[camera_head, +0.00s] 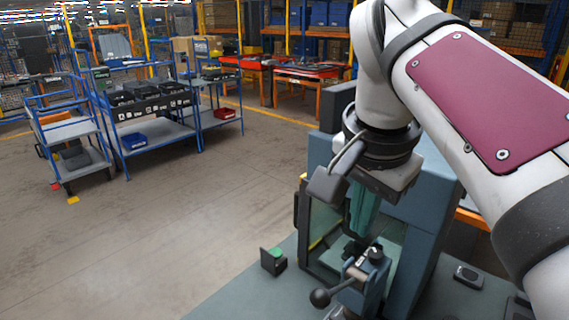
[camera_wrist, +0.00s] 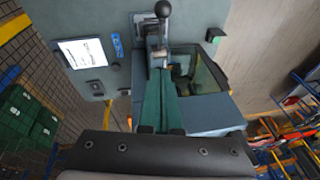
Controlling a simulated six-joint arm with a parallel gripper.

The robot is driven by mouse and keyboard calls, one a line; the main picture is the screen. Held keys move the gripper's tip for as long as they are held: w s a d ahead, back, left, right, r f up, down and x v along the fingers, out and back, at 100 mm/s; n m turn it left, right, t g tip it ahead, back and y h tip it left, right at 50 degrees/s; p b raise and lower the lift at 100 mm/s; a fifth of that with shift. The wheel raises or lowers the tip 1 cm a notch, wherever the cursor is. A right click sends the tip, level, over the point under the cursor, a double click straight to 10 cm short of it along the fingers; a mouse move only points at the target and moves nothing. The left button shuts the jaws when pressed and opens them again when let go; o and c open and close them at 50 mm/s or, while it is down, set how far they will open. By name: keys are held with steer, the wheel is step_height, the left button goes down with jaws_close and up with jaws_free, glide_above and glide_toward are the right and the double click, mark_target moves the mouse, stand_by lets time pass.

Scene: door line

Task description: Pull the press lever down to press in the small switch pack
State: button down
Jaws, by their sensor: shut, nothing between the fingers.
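The press lever is a grey metal arm ending in a black ball knob (camera_head: 320,297), at the lower middle of the head view. In the wrist view the knob (camera_wrist: 163,9) is at the top, with the lever running down towards my fingers. My gripper (camera_head: 360,234) has green fingers, which are shut and empty. In the head view they point down just above and behind the press head, apart from the knob. The fingers (camera_wrist: 158,74) also show in the wrist view, pointing at the lever's base. I cannot make out the small switch pack clearly; dark parts sit around the press head.
A blue-grey housing (camera_head: 432,215) with glass panels stands close around the press. A small black box with a green button (camera_head: 274,262) is left of it on the bench, and a dark device (camera_head: 468,276) is right. Shelves and carts stand far off across open floor.

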glide_above(338, 287)
steer(key=d, duration=0.2)
step_height(338, 287, down, 10)
steer(key=a+f, duration=0.1)
steer(key=s+a+f, duration=0.1)
steer(key=shift+f, duration=0.3)
steer(key=shift+a+f, duration=0.15)
steer(key=shift+f, duration=0.05)
steer(key=shift+f, duration=0.1)
